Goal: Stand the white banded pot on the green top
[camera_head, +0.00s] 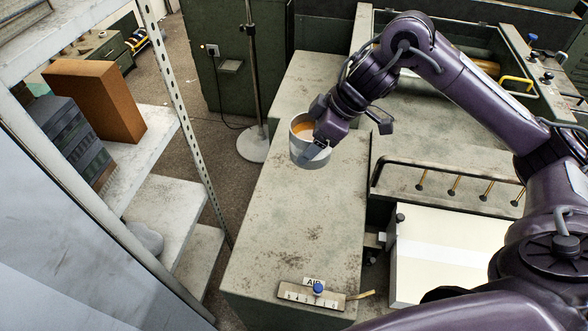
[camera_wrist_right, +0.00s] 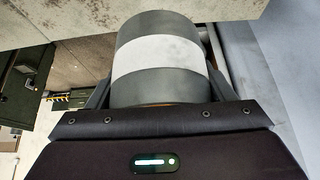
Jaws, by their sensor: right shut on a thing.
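The worn grey-green top (camera_head: 300,222) lies below and in front of the pot. My left gripper is not in view.
An AIR panel with a blue knob (camera_head: 319,289) sits at the top's front end. A rail with brass pegs (camera_head: 450,172) and a cream box (camera_head: 445,255) are to the right. Shelving (camera_head: 160,215) stands left, beyond a floor gap. The top's middle is clear.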

